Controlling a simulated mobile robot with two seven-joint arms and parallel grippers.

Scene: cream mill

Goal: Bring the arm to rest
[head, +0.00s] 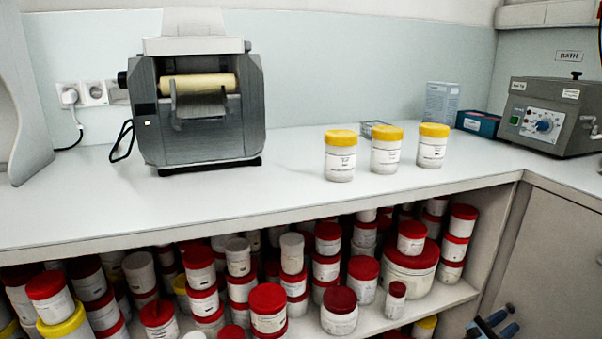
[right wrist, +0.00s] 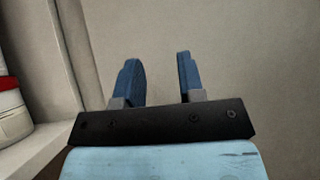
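My right gripper (head: 497,325) shows at the bottom right edge of the head view, low in front of the cabinet door. In the right wrist view its two blue fingers (right wrist: 157,80) stand apart with nothing between them. A plain pale surface fills the view behind the fingers, and the gripper is not seen touching anything. My left gripper is not in either view.
Three yellow-lidded jars (head: 386,152) stand on the counter (head: 290,190), right of a grey roller mill (head: 197,105). A water bath (head: 548,118) stands at far right. The shelf (head: 450,298) below is crowded with red-lidded jars. The counter's front is clear.

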